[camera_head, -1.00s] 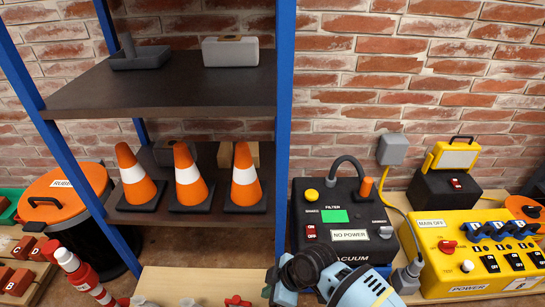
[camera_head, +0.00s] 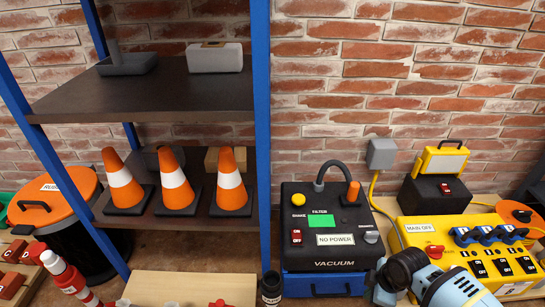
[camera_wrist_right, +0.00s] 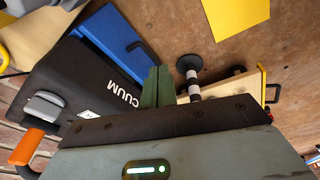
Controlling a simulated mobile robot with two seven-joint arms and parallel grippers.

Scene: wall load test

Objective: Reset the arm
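My right arm, light blue with a dark wrist joint (camera_head: 404,268), comes in from the bottom right of the head view. Its gripper (camera_head: 384,290) is small there, in front of the yellow power box (camera_head: 435,240) and right of the black vacuum unit (camera_head: 345,262). In the right wrist view the green fingers (camera_wrist_right: 158,88) lie side by side, seemingly together with nothing between them. Behind them are the vacuum unit (camera_wrist_right: 100,90) and its blue base (camera_wrist_right: 118,48). My left gripper is not in view.
A black jar with a white band (camera_head: 271,289) stands by the blue shelf post (camera_head: 263,150). Traffic cones (camera_head: 174,180) stand on the lower shelf. An orange-lidded bin (camera_head: 58,200) and a red-and-white post (camera_head: 68,280) are at the left. A work lamp (camera_head: 442,162) stands behind the power box.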

